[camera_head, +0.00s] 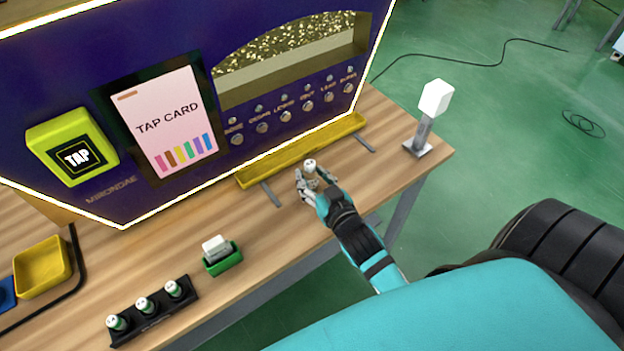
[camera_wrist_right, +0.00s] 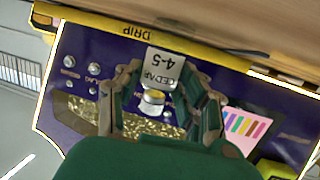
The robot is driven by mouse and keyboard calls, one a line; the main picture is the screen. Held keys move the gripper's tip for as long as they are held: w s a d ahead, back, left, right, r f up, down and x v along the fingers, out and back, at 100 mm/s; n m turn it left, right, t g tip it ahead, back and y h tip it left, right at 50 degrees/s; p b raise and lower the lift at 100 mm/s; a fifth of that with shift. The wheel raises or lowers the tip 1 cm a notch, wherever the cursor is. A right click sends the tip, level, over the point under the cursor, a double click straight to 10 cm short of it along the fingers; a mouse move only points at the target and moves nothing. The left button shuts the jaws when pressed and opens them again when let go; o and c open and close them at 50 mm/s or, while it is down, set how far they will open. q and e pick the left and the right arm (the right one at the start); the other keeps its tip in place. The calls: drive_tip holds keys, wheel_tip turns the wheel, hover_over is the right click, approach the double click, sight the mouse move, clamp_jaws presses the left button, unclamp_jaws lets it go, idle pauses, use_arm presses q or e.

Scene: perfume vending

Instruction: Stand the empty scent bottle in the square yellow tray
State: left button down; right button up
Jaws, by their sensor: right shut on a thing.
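My right gripper (camera_head: 308,180) is shut on a small white-topped scent bottle (camera_head: 310,165), just in front of the vending machine's long yellow drip tray. In the right wrist view the bottle (camera_wrist_right: 163,67) sits between the fingers, with a white label reading "CEDAR 4-5". Whether it is empty cannot be told. The square yellow tray (camera_head: 42,268) lies at the far left of the table and looks empty. My left gripper is not in view.
A black rack (camera_head: 188,302) with three green, white-topped bottles stands at the front left. A green holder (camera_head: 223,260) with white cards is beside it. The yellow drip tray (camera_head: 300,150) runs along the machine's base. A white-headed post (camera_head: 435,97) stands at the right corner.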

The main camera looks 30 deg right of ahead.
drive_tip(key=shift+s+r, duration=0.15)
drive_tip(key=o, duration=1.2)
drive_tip(key=shift+f, duration=0.2)
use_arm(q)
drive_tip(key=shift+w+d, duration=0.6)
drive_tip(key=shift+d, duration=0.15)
